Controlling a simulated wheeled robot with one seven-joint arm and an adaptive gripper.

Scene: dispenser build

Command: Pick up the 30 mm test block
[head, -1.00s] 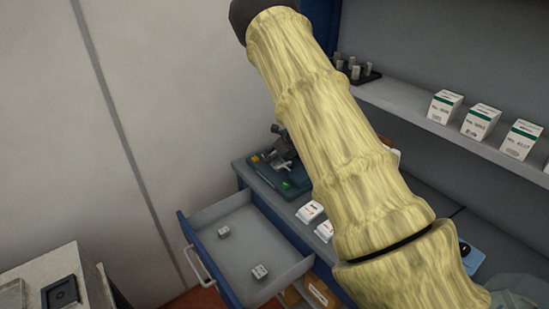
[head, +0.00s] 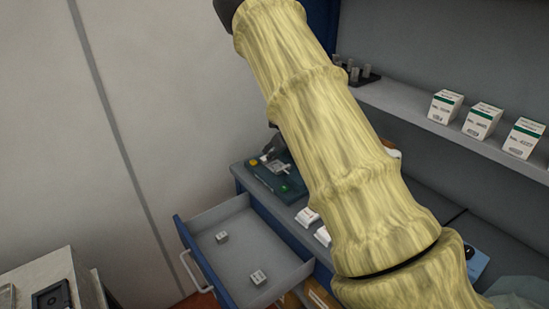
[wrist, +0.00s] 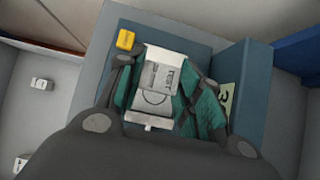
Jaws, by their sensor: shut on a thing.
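In the wrist view, a light grey block (wrist: 156,84) with dark lettering like "TEST" and a curved mark sits between the two fingers of my gripper (wrist: 163,95). The fingers have teal pads, and they are shut on this block. A small pale piece shows at the block's lower end. A dark teal tray (head: 262,181) lies on the bench beside the arm.
A yellow piece (wrist: 126,39) lies close to the left finger. A pale number plate (wrist: 226,97) is on the right. An open drawer (head: 236,268) holds two small blocks (head: 222,237) (head: 258,277). White boxes (head: 483,121) stand on the shelf.

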